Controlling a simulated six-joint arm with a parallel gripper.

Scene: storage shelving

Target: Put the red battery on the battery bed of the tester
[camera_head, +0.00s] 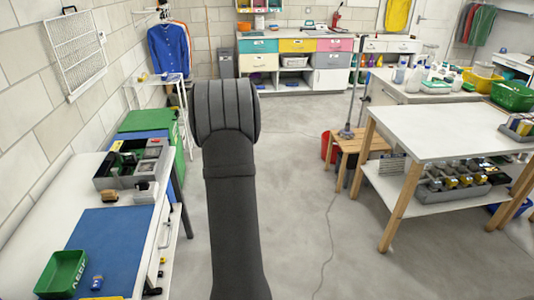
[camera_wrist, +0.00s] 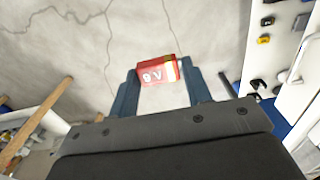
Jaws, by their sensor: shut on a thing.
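The red battery (camera_wrist: 155,73) shows in the wrist view, with "9 V" lettering and a yellowish band at its right end. My gripper (camera_wrist: 160,79) is shut on it, with one finger at each end, and holds it above the grey floor. In the head view my dark arm rises through the middle, and the gripper and battery are not visible there.
The left bench (camera_head: 138,225) carries a blue mat (camera_head: 110,240), a green bin (camera_head: 62,272) and small items. At right, a white-topped table (camera_head: 440,135) has a lower shelf with a grey tray (camera_head: 455,193). A wooden stool (camera_head: 360,145) stands beside it. The floor between is open.

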